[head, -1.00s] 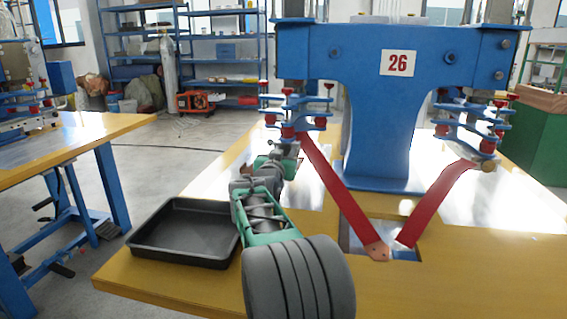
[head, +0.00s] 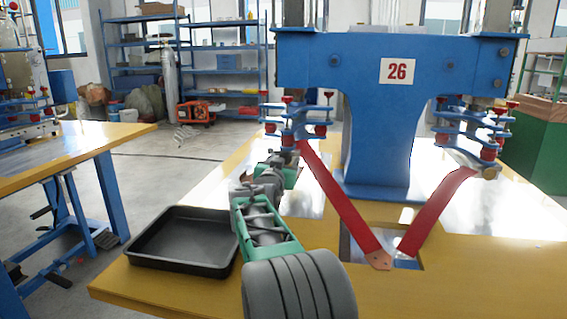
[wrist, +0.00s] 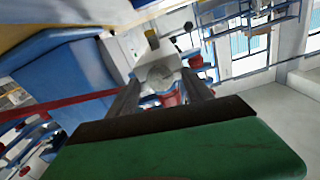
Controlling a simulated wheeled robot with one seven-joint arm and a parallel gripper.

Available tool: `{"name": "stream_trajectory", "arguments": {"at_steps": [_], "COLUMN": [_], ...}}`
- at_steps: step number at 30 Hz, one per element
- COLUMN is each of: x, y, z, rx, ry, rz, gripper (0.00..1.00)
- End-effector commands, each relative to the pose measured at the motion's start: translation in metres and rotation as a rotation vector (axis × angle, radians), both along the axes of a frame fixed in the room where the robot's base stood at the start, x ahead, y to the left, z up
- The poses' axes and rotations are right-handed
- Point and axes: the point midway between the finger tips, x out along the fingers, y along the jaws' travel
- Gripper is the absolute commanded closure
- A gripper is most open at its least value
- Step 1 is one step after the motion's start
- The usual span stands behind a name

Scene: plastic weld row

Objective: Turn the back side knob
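The blue press numbered 26 (head: 375,120) stands on the yellow table. At its left, a blue clamp assembly carries several red knobs, one at the upper right (head: 328,95) and one at the lower right (head: 321,130). I cannot tell which one is the back side knob. My arm reaches forward to just below this assembly; the fingertips are hard to make out there. In the wrist view, my gripper (wrist: 163,84) has its two grey fingers apart. A round grey part (wrist: 160,73) and a red knob (wrist: 171,98) show between them; contact cannot be told.
A black tray (head: 185,265) sits on the table left of my arm. Two red straps, left (head: 340,205) and right (head: 435,212), slant down to the table. Another clamp assembly with red knobs (head: 488,152) is at the press's right.

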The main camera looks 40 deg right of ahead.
Motion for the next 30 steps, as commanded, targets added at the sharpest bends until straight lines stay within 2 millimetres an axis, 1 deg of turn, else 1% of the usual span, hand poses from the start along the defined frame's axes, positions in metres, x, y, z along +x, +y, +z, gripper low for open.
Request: {"name": "stream_trajectory", "arguments": {"at_steps": [8,11,15,18,21,30], "x": [-0.002,-0.010,-0.028,-0.039,-0.046,-0.048], "y": [0.003,0.014,0.038,0.052,0.060,0.062], "z": [0.001,0.003,0.004,0.003,0.002,0.000], "rx": [-0.001,-0.001,0.000,-0.001,0.000,0.000], "ry": [-0.001,-0.002,-0.002,-0.001,-0.002,0.000], "rz": [0.000,0.002,0.003,0.003,0.002,0.000], "gripper": [0.41,0.41,0.41,0.41,0.41,0.41]}}
